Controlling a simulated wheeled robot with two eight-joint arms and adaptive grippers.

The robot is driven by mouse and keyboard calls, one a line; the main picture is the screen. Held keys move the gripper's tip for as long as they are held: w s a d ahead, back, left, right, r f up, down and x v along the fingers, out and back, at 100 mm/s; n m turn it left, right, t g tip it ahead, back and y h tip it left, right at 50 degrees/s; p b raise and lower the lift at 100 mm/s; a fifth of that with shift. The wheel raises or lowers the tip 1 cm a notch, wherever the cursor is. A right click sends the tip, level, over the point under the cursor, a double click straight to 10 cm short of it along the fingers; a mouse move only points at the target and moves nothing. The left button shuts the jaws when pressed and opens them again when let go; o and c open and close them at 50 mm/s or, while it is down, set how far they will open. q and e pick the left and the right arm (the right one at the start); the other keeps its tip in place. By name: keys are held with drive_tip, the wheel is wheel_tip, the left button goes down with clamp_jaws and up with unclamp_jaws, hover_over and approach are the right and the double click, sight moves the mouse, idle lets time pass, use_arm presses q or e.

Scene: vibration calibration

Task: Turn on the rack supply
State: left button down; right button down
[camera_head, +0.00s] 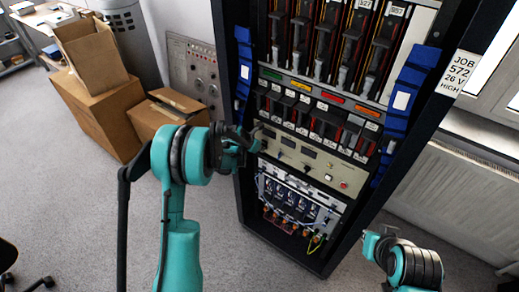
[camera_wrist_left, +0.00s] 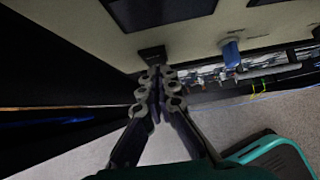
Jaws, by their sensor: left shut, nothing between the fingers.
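The rack supply is a cream panel (camera_head: 312,160) across the middle of the dark rack, with dark displays and a red button (camera_head: 343,185). My left gripper (camera_head: 254,140) is shut and empty at the left end of this panel. In the left wrist view its fingertips (camera_wrist_left: 155,78) are together just in front of a small dark square switch (camera_wrist_left: 152,55) on the cream face. Whether they touch it I cannot tell. A blue knob (camera_wrist_left: 232,52) is to the right of the switch. My right arm shows at the lower right; its fingers are not seen.
Blue strips (camera_head: 404,100) run down both rack posts. A lower bay (camera_head: 297,203) holds wired modules, with a green-yellow cable. Cardboard boxes (camera_head: 100,108) stand on the floor at left, and a radiator (camera_head: 455,190) is at right. Grey floor in front of the rack is clear.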

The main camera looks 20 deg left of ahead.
use_arm(q)
drive_tip(key=shift+w+f+t+b, duration=0.1)
drive_tip(key=shift+w+t+b, duration=0.05)
drive_tip(key=shift+t+b, duration=0.15)
drive_tip(key=shift+d+r+p, duration=0.1)
drive_tip(key=shift+r+p, duration=0.35)
drive_tip(key=shift+r, duration=0.35)
